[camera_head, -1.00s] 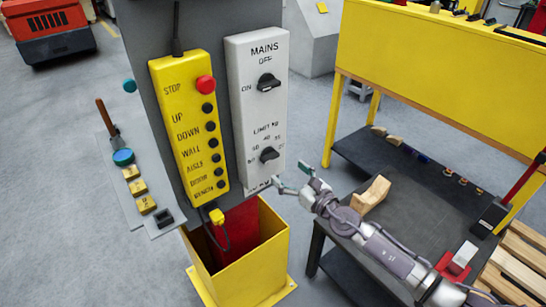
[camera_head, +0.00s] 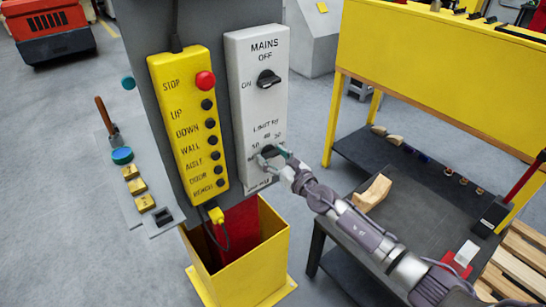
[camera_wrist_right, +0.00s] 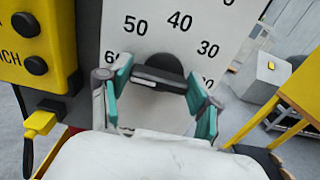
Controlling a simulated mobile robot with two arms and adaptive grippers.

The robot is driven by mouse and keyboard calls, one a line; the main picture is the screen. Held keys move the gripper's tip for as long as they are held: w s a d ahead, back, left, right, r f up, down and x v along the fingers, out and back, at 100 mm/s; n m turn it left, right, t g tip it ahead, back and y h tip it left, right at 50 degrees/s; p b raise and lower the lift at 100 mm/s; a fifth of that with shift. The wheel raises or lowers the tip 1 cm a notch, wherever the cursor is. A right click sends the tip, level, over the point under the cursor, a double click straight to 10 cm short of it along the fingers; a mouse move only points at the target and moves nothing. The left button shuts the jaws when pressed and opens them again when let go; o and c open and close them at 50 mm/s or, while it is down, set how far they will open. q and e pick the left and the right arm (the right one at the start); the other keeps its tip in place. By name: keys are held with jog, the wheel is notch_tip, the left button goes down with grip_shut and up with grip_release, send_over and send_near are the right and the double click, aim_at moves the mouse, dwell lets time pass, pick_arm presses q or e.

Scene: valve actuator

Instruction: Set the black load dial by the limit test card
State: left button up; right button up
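The black load dial (camera_head: 268,156) is on the lower part of the white mains panel (camera_head: 247,115), under the "LIMIT" lettering. In the right wrist view the dial (camera_wrist_right: 160,72) shows a nearly level bar, with 60, 50, 40 and 30 around it. My right gripper (camera_head: 272,156) is at the dial. In the right wrist view its teal fingers (camera_wrist_right: 159,80) are spread, one by each end of the bar; I cannot tell whether they touch it. I cannot make out a limit test card with readable text. My left gripper is not in view.
A black mains switch (camera_head: 268,79) sits above the dial. A yellow button box (camera_head: 190,125) with a red stop button stands close to the left. Below is an open yellow bin (camera_head: 255,265). A dark table (camera_head: 420,215) at right carries a wooden block (camera_head: 373,192) and a red-and-white item (camera_head: 463,256).

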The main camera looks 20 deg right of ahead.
jog(key=c, duration=0.5)
